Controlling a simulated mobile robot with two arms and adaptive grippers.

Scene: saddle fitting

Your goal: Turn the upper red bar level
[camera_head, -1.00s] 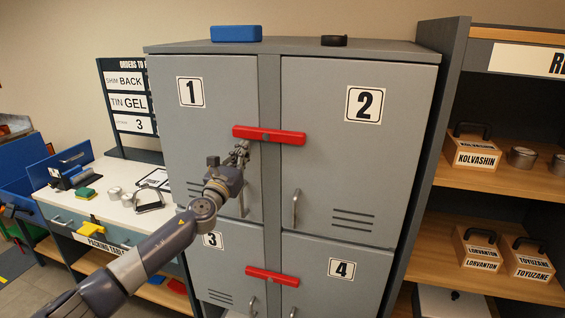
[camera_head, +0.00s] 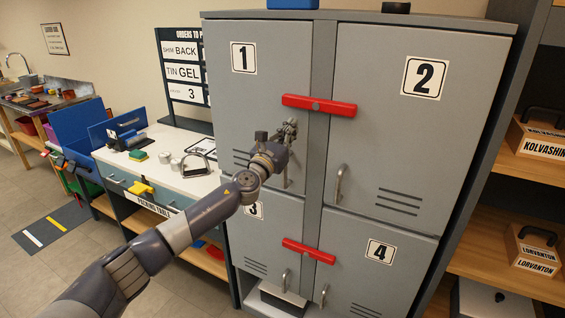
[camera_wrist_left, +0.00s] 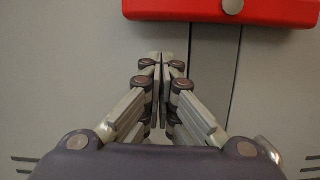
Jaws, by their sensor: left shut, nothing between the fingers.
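The upper red bar (camera_head: 319,105) lies across the seam between locker doors 1 and 2, close to level, its right end slightly lower in the head view. A round grey pivot sits at its middle. In the left wrist view the bar (camera_wrist_left: 180,10) crosses the top of the picture. My left gripper (camera_head: 290,128) is shut and empty, just below the left half of the bar. In the left wrist view its fingertips (camera_wrist_left: 161,58) are together, below the bar with a gap in the picture. My right gripper is out of view.
A lower red bar (camera_head: 308,251) spans doors 3 and 4. Door handles (camera_head: 339,184) stand out beside the seam. A packing table (camera_head: 178,182) stands left, shelves with boxes (camera_head: 536,138) right. A blue block lies on the locker top.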

